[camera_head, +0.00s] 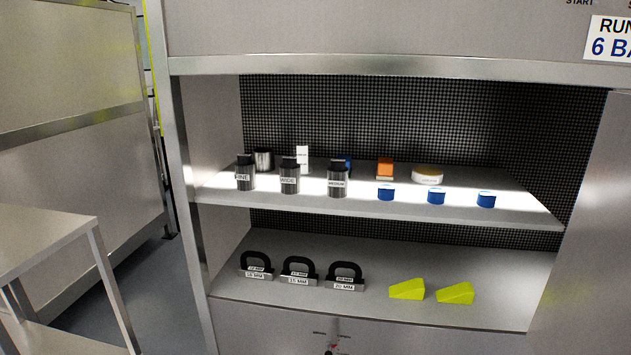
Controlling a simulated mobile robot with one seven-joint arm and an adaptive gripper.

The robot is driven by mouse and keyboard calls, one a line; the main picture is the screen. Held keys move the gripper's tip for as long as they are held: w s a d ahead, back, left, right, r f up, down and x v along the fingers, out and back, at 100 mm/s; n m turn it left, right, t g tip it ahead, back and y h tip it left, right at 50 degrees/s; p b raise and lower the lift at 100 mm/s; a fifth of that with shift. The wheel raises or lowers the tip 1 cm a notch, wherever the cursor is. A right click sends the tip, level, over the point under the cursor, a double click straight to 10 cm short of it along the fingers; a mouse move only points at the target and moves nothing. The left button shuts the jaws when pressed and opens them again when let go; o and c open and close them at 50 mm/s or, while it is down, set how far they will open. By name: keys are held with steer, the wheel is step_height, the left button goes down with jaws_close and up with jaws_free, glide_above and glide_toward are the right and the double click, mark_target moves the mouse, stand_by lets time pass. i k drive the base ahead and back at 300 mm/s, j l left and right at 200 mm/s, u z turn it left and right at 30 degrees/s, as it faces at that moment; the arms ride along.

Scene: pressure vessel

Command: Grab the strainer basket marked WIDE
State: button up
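The strainer basket marked WIDE (289,177) is a dark cylinder with a white label. It stands upright on the upper shelf, the middle one of three similar baskets at the front left. The basket marked FINE (245,174) stands to its left, and the basket marked MEDIUM (338,180) to its right, with small gaps between them. My gripper is not in view.
The upper shelf (520,208) also holds several blue caps (386,193), an orange block (385,168), a round tub (427,175) and a metal cup (263,160) behind. Handled blocks (298,272) and yellow wedges (407,290) stand below. A table (45,240) stands left.

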mark_target(289, 179)
steer(key=i+l+u, duration=0.3)
steer(key=i, duration=0.15)
steer(key=i+l+u, duration=0.15)
steer(key=i+u, duration=0.2)
steer(key=i, duration=0.1)
